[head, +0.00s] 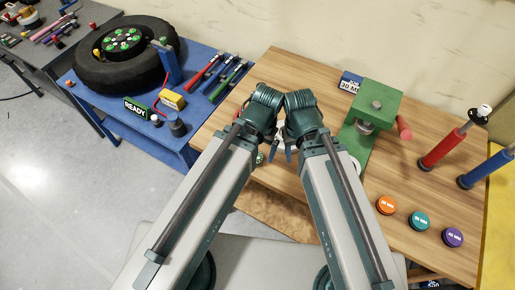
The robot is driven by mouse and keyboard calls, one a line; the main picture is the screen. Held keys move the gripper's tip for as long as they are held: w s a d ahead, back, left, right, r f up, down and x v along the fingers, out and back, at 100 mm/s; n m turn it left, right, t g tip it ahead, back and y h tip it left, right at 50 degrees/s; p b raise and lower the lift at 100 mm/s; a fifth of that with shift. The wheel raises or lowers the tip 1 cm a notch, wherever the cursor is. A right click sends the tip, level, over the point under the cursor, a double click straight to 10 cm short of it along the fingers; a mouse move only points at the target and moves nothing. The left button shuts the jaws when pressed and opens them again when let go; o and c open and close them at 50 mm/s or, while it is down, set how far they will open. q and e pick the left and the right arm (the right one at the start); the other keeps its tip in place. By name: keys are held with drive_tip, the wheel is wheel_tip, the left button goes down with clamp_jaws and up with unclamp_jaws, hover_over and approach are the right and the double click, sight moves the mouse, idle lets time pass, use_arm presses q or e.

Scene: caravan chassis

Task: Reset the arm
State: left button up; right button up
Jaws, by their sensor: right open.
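Both of my arms reach up from the bottom of the head view, and their green wrists meet side by side over the wooden bench (270,205). My right gripper (281,154) points down between the two forearms, with dark fingertips spread apart. It is open, and I see nothing between the fingers. My left gripper is hidden behind my left arm and wrist. The bench surface under the wrists is mostly covered by the arms.
A green press (378,100) stands just right of my wrists, with a sign (350,82) behind it. Orange (387,205), teal (419,221) and purple (452,237) caps lie at right, near red (442,148) and blue (485,170) cylinders. A tire (125,55) lies on the blue table (165,135).

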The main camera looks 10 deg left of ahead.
drive_tip(key=shift+f, duration=0.1)
use_arm(q)
wheel_tip(320, 180, down, 6)
drive_tip(key=b, duration=0.6)
drive_tip(key=shift+f, duration=0.25)
use_arm(e)
wheel_tip(320, 180, down, 6)
drive_tip(key=shift+f, duration=0.15)
use_arm(q)
drive_tip(key=shift+r, duration=0.2)
use_arm(e)
drive_tip(key=shift+r, duration=0.2)
